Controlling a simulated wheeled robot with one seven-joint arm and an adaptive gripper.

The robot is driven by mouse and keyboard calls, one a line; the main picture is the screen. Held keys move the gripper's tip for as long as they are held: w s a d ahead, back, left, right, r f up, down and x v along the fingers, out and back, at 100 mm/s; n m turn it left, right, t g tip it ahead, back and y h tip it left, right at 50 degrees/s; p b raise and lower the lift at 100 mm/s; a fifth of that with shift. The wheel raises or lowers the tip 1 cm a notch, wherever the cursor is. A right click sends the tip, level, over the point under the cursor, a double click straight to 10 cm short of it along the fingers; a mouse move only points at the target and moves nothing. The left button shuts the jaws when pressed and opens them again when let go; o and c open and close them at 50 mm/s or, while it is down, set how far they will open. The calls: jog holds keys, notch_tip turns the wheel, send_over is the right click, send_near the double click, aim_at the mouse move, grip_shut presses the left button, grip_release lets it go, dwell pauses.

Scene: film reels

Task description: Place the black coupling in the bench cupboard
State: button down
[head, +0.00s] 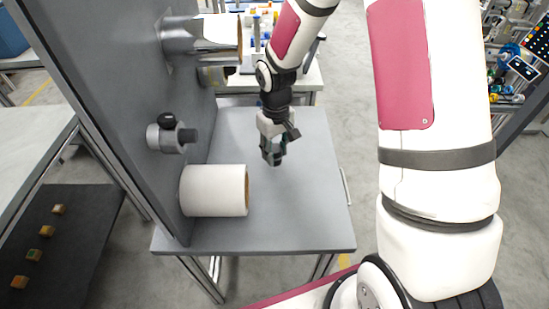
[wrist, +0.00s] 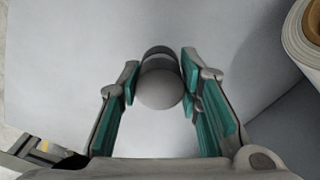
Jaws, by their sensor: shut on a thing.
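My gripper (head: 273,152) is over the grey bench top (head: 310,215), pointing down, in the head view. In the wrist view my gripper (wrist: 160,85) has its green-padded fingers on either side of a rounded thing with a grey end and a dark band (wrist: 160,90), and is shut on it. This may be the black coupling, but its black colour does not show clearly. In the head view the fingers mostly hide it. A pale handle (head: 346,187) is on the bench's right side; I cannot make out a cupboard opening.
A grey fitting with a black knob (head: 165,137) and a shiny cylinder (head: 195,36) stick out from the panel. The bench top's front right is clear.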

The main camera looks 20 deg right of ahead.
aim_at(276, 159)
jog(key=shift+f, duration=1.65)
jog(key=shift+f, duration=0.15)
jog(key=c, duration=1.2)
grip_release()
jog(key=shift+o, duration=0.2)
